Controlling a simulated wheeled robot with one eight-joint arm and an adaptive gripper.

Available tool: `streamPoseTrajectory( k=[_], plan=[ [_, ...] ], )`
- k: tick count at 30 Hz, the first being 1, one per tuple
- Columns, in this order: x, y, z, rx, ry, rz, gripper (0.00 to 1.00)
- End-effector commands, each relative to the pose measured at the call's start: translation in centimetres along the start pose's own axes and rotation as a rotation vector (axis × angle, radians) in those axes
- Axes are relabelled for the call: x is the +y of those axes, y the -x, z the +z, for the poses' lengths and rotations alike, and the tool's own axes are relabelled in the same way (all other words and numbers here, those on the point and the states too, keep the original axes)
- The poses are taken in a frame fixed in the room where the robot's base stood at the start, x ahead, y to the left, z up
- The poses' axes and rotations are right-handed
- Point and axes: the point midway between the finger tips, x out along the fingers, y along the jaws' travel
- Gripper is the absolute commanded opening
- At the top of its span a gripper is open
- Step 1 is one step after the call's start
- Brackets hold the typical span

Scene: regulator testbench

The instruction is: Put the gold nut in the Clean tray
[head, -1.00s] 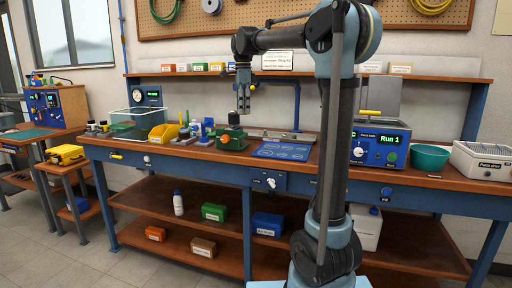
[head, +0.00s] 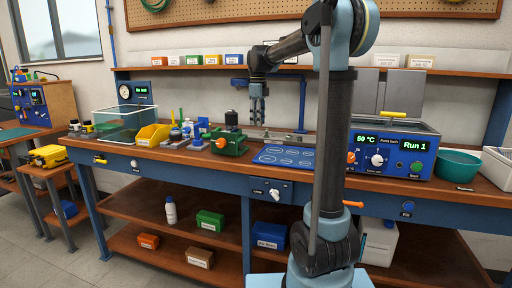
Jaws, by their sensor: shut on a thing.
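My gripper (head: 258,121) points down over the back middle of the bench, just right of the green vise (head: 232,144). Its fingers are close together. The gold nut cannot be made out; whatever is between the fingertips is too small to tell. No tray with a readable Clean label shows. A blue mat (head: 285,156) with outlined shapes lies on the bench in front of and below the gripper.
A yellow bin (head: 152,135) and small bottles stand left of the vise, with a clear tank (head: 112,125) beyond. The parts bath (head: 408,158), a teal bowl (head: 458,164) and a white basket (head: 498,166) stand at right. A shelf (head: 200,71) runs behind.

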Motion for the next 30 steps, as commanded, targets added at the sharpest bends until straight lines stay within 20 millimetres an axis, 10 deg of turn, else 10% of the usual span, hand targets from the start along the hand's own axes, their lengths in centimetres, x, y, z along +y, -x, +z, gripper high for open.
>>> streamPoseTrajectory(
  k=[30],
  plan=[
    [0.2, -10.1, 0.4, 0.0, -0.001, 0.0, 0.08]
  ],
)
